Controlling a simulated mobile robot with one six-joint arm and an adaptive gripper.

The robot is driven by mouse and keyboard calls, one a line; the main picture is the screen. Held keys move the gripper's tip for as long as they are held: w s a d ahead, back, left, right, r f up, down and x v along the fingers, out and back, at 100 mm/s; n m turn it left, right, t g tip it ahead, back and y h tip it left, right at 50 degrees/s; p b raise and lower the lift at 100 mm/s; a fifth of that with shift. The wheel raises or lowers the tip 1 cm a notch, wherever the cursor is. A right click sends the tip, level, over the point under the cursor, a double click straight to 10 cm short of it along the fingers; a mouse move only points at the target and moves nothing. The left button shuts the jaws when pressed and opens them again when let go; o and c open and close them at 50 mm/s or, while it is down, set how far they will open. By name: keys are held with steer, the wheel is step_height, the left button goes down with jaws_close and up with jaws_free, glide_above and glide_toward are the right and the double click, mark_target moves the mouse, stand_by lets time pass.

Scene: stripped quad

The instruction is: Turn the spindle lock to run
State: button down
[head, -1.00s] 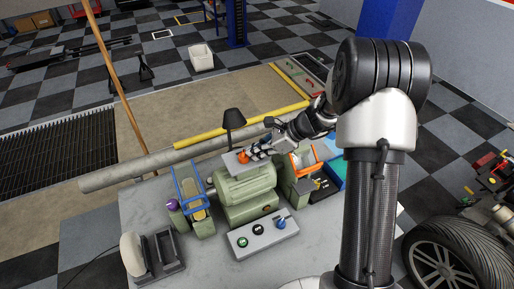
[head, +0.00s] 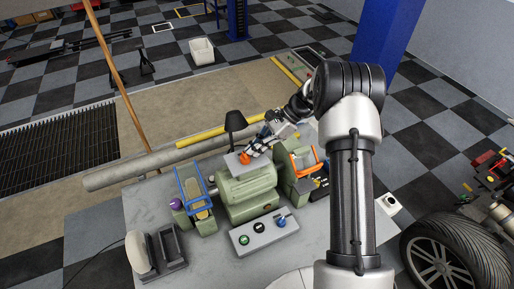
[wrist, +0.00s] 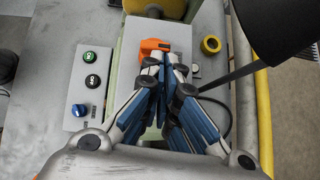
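A grinder (head: 245,193) with a green body stands on the bench. A small grey plate (wrist: 132,38) on top of it carries an orange knob (wrist: 153,46), which looks like the spindle lock; the knob also shows in the head view (head: 244,158). My gripper (wrist: 168,64) is over the plate with its fingers drawn together. Its tips are right beside the knob, and their view partly covers it. I cannot tell whether they touch it. No object shows between the fingers.
A grey control box (head: 264,236) with green and black buttons and a blue switch sits in front of the grinder. A black lamp (wrist: 275,30) stands close beside my gripper. A yellow ring (wrist: 211,44) is near the plate. Wheel guards flank the body.

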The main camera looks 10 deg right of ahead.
steer(key=shift+a, duration=0.35)
stand_by(0.3)
